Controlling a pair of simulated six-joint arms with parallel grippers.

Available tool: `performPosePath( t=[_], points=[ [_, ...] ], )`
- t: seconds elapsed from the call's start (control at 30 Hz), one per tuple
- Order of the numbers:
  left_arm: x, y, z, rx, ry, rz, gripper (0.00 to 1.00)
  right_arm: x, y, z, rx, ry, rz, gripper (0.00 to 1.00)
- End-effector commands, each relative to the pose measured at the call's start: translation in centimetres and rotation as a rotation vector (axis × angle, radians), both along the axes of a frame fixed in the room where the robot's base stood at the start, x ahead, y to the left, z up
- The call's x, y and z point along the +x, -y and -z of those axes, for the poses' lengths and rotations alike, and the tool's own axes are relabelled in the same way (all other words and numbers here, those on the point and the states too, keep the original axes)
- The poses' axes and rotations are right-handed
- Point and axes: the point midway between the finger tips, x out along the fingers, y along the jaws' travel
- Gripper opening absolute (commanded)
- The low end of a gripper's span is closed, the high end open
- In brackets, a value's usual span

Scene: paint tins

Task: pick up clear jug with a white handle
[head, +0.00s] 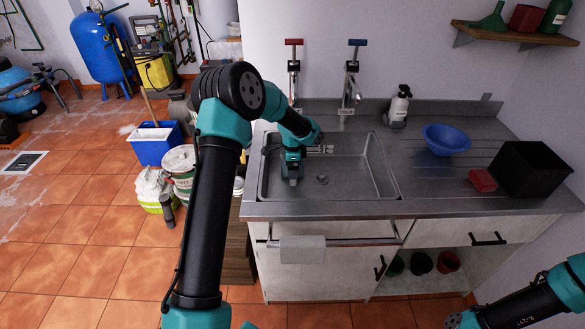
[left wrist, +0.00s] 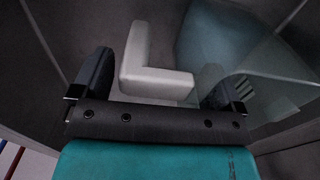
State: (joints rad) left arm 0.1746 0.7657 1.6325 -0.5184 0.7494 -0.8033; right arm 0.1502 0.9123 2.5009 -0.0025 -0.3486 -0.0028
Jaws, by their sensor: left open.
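In the left wrist view, the white L-shaped handle (left wrist: 140,62) of the clear jug lies between the two dark fingers of my left gripper (left wrist: 158,82). The fingers are open, with a gap visible on the handle's left. The jug's see-through, bluish body (left wrist: 225,50) spreads to the right of the handle, and its outline is faint. In the head view, my left gripper (head: 322,150) is over the left part of the sink basin. I cannot make out the jug there; my arm may hide it. Part of my right arm shows at the bottom right, but its fingers are out of view.
The steel sink (head: 355,190) has raised rims around the basin. A blue bowl (head: 447,139), a red block (head: 482,181) and a black box (head: 535,170) stand on the right drainboard. A spray bottle (head: 398,106) stands behind the basin. Two taps rise at the back.

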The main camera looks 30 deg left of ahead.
Motion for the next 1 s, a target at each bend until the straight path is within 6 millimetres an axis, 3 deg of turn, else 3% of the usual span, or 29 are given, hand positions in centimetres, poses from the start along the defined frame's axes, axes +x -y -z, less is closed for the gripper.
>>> performPosePath(
  t=[0.33,1.0],
  points=[
    [0.0,0.0,-0.03,0.0,0.0,0.0,0.92,0.0,0.0,0.0,0.0,0.0,0.0,0.43],
    [0.0,-0.01,-0.04,0.0,0.0,0.0,0.27,0.0,0.0,0.0,0.0,0.0,0.0,0.43]
  ],
)
